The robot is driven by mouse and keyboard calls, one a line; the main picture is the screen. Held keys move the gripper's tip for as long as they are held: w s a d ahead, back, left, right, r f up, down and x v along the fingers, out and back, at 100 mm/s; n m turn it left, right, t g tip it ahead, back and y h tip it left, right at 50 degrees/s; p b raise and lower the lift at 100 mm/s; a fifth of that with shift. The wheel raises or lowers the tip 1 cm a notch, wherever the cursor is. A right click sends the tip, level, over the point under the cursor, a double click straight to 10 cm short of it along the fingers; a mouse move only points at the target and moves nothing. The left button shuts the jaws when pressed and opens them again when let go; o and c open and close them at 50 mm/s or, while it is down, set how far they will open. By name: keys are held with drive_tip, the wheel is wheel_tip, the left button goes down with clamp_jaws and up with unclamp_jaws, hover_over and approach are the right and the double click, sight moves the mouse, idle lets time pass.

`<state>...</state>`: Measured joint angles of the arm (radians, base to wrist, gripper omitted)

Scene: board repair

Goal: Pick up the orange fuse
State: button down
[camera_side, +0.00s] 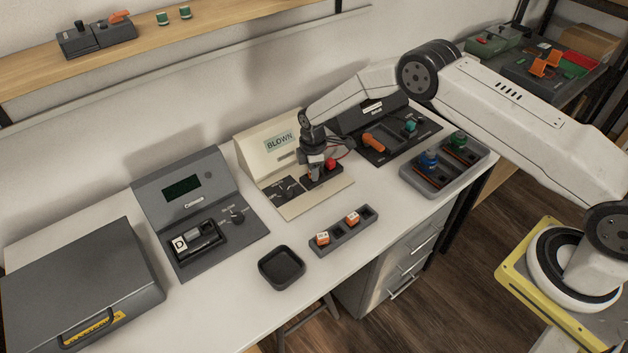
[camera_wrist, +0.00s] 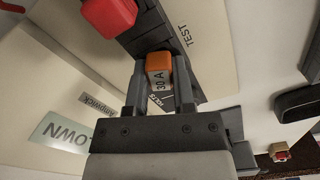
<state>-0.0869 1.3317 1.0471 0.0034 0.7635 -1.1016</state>
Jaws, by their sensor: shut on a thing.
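An orange fuse (camera_wrist: 158,62) with a white face marked "30A" shows in the wrist view between the two fingers of my gripper (camera_wrist: 160,82). My gripper is shut on it. In the side view my gripper (camera_side: 316,168) is down at the black block (camera_side: 325,178) on the cream tester (camera_side: 272,158), whose display reads "BLOWN". The fuse is hidden there by the gripper, and I cannot tell whether it is still seated in the block. Two other orange and white fuses stand in the small grey rack (camera_side: 337,236): one on the left (camera_side: 322,239), one in the middle (camera_side: 352,218).
A red knob (camera_side: 331,163) is close beside my gripper; it also shows in the wrist view (camera_wrist: 108,15). A black tray (camera_side: 281,268) and a dark meter (camera_side: 192,190) stand to the left. A dark panel with an orange lever (camera_side: 373,141) is to the right.

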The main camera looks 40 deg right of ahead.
drive_tip(key=shift+r, duration=1.7)
drive_tip(key=s+d+r, duration=0.1)
drive_tip(key=s+r, duration=0.8)
drive_tip(key=s, duration=0.5)
drive_tip(key=shift+r, duration=0.3)
drive_tip(key=s+a, duration=0.4)
drive_tip(key=a, duration=0.3)
drive_tip(key=shift+a, duration=0.15)
drive_tip(key=shift+f, duration=0.2)
idle(0.5)
